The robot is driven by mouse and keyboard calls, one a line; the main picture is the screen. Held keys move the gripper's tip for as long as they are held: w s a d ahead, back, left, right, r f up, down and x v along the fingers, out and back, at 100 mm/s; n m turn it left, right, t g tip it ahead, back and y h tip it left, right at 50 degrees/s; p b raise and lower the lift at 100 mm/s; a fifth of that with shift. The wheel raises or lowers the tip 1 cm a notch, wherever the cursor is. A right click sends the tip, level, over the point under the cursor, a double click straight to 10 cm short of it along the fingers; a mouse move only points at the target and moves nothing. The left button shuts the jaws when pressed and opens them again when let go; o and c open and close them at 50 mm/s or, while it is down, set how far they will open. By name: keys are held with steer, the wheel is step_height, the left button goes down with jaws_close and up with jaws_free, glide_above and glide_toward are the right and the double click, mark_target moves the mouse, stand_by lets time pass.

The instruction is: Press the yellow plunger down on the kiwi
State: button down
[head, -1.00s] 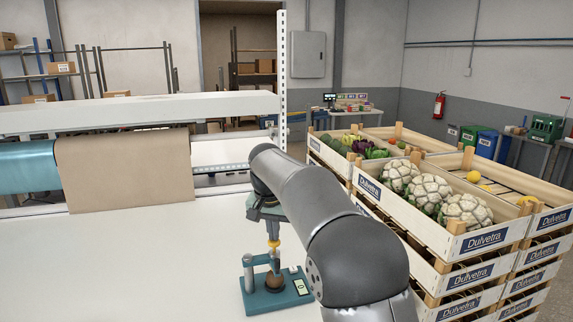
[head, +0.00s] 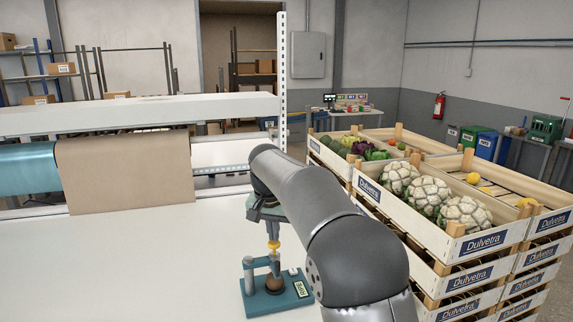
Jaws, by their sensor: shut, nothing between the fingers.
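A teal tester stand (head: 256,305) sits on the white table, left of my arm. A brown kiwi (head: 274,283) stands on its base, under a vertical rod with a yellow plunger (head: 273,245) at its top. A small display (head: 299,289) on the base shows dark text too small to read surely. My gripper (head: 273,234) points down with its fingers shut and empty, right above the yellow plunger and seemingly touching it. The rod's lower end appears at the kiwi's top; exact contact is too small to tell.
Wooden crates (head: 480,241) of cauliflower and other produce are stacked at the right. A roll of brown paper (head: 125,170) hangs at the back left. The white table (head: 120,265) is clear left of the stand.

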step_height(320, 180, up, 7)
steer(key=p, duration=0.5)
steer(key=shift+p, duration=0.3)
steer(key=shift+f, duration=0.1)
steer(key=s+d+f+n+b, duration=0.1)
steer(key=s+d+f, duration=0.1)
steer(key=s+d, duration=0.6)
steer(key=s+d+f+b, duration=0.2)
steer(key=s+d, duration=0.3)
steer(key=s, duration=0.5)
steer(key=s+d+f, duration=0.1)
steer(key=s+f, duration=0.2)
steer(key=s, duration=0.3)
steer(key=s+d+f+n, duration=0.1)
steer(key=s+d+f, duration=0.1)
steer(key=s, duration=0.4)
steer(key=s+d+f+g+b, duration=0.1)
steer(key=s+d+f, duration=0.1)
steer(key=s+f, duration=0.3)
steer(key=shift+s+d+n+y, duration=0.15)
steer(key=shift+s+n+y, duration=0.15)
steer(key=shift+s, duration=0.8)
steer(key=c, duration=2.1)
jaws_free()
steer(key=shift+c, duration=0.2)
